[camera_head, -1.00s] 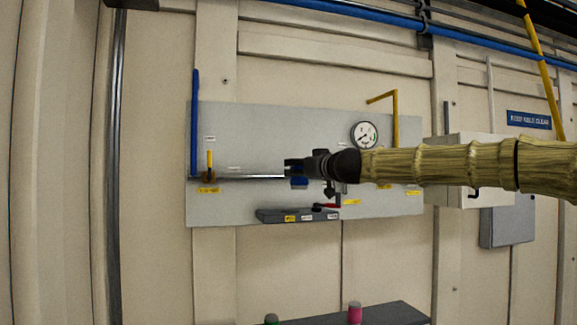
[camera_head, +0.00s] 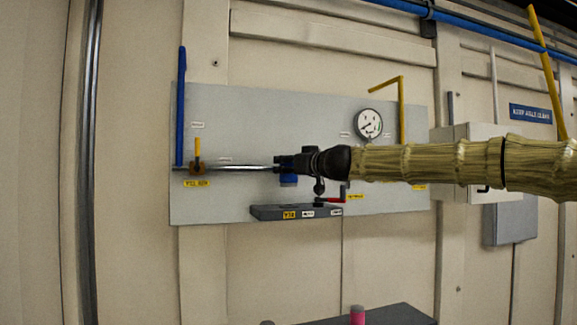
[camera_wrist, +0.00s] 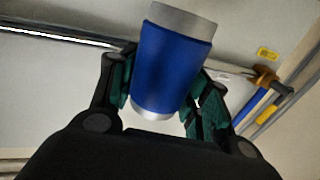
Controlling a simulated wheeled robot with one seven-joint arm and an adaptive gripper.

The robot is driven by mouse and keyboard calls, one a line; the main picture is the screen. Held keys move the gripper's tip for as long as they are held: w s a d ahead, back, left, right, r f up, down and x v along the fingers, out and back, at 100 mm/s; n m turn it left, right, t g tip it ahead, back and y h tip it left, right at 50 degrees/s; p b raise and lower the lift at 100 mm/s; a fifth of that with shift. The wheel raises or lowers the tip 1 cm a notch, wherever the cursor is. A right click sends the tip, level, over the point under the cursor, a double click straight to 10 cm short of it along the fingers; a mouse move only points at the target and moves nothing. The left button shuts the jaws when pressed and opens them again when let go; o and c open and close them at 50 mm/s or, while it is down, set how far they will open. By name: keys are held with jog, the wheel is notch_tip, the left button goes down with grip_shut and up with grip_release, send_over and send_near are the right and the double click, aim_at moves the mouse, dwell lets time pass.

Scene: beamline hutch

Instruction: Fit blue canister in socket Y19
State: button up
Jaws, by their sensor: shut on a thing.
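My gripper (camera_head: 284,164) is shut on the blue canister (camera_wrist: 172,68). In the wrist view the canister has grey bands at both ends and sits tilted between the green finger pads. In the head view only a small blue part of it (camera_head: 289,181) shows below the gripper. A dark grey socket block (camera_head: 270,213) juts from the wall panel, with a yellow label that seems to read Y19 and paler labels beside it. The canister is above the block and apart from it. The block's socket openings cannot be made out.
A horizontal metal pipe (camera_head: 235,168) with a yellow-handled valve (camera_head: 197,150) runs beside my gripper. A red-handled valve (camera_head: 330,200) sits at the block's right end. A gauge (camera_head: 369,124) is above. Below, a dark bench (camera_head: 385,316) bears a pink canister (camera_head: 357,316).

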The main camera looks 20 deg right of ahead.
aim_at(294, 184)
jog(key=shift+w+f+b, duration=0.1)
jog(key=shift+f+b, duration=0.45)
jog(key=shift+f, duration=0.35)
jog(key=shift+s+f+b, duration=0.2)
jog(key=shift+f+b, duration=0.35)
jog(key=shift+b, duration=0.05)
jog(key=shift+w+f+b, duration=0.1)
jog(key=shift+f+b, duration=0.55)
jog(key=shift+f, duration=0.05)
jog(key=shift+s, duration=0.2)
jog(key=shift+f+b, duration=0.35)
jog(key=shift+f, duration=0.25)
dwell(1.0)
jog(key=o, duration=1.3)
jog(key=shift+c, duration=0.2)
